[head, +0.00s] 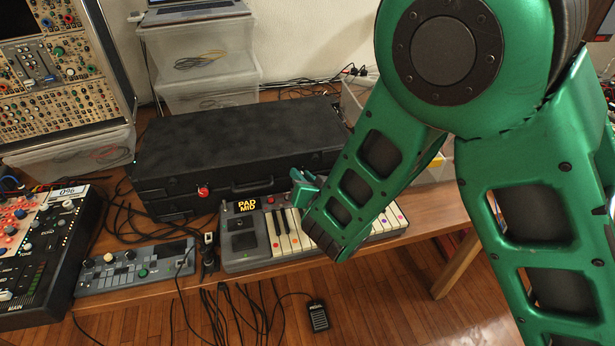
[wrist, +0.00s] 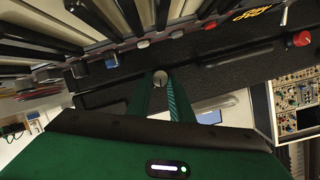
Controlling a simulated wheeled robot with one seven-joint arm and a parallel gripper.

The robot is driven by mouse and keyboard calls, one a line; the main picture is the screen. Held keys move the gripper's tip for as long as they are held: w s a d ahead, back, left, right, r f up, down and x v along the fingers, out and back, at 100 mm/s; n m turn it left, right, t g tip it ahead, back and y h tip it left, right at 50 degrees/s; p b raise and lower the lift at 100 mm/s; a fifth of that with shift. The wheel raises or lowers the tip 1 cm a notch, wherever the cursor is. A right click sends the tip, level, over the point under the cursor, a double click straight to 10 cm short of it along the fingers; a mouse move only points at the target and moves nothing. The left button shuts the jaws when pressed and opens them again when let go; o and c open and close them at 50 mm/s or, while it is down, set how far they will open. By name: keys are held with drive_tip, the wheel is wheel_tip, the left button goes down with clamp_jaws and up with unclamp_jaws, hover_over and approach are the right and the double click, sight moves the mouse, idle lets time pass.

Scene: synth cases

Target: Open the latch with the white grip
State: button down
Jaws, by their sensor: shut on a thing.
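A black case (head: 240,140) lies shut on the wooden bench in the head view; its front also shows in the wrist view (wrist: 130,88). My gripper (head: 298,187) is at the right part of the case front, just above the keyboard. In the wrist view my gripper (wrist: 161,82) has its fingertips closed about the round white grip (wrist: 159,77). The white grip is hidden behind my gripper in the head view. A red grip (head: 203,191) is on the left of the case front, also in the wrist view (wrist: 302,38). A grey-blue grip (wrist: 111,61) is beside the white one.
A keyboard (head: 240,256) with coloured key marks stands close in front of the case, below my gripper. The case's carry handle (head: 252,185) is between the red grip and my gripper. A small synth (head: 135,266) and cables lie to the left.

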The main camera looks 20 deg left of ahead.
drive_tip(key=n+h, duration=0.1)
drive_tip(key=n, duration=0.1)
drive_tip(key=n+t+h, duration=0.1)
drive_tip(key=shift+f+n, duration=0.3)
drive_tip(key=shift+n, duration=0.1)
drive_tip(key=n+h, duration=0.1)
drive_tip(key=n, duration=0.1)
drive_tip(key=n+t+h, duration=0.1)
drive_tip(key=n, duration=0.1)
drive_tip(key=shift+s+a+t, duration=0.1)
drive_tip(key=shift+t, duration=0.2)
idle(0.3)
drive_tip(key=c, duration=1.6)
unclamp_jaws()
drive_tip(key=shift+a, duration=0.1)
drive_tip(key=shift+s+a+r, duration=0.1)
drive_tip(key=shift+a, duration=0.1)
drive_tip(key=shift+s, duration=0.1)
drive_tip(key=v, duration=1)
drive_tip(key=shift+s+d, duration=0.2)
drive_tip(key=shift+d, duration=0.1)
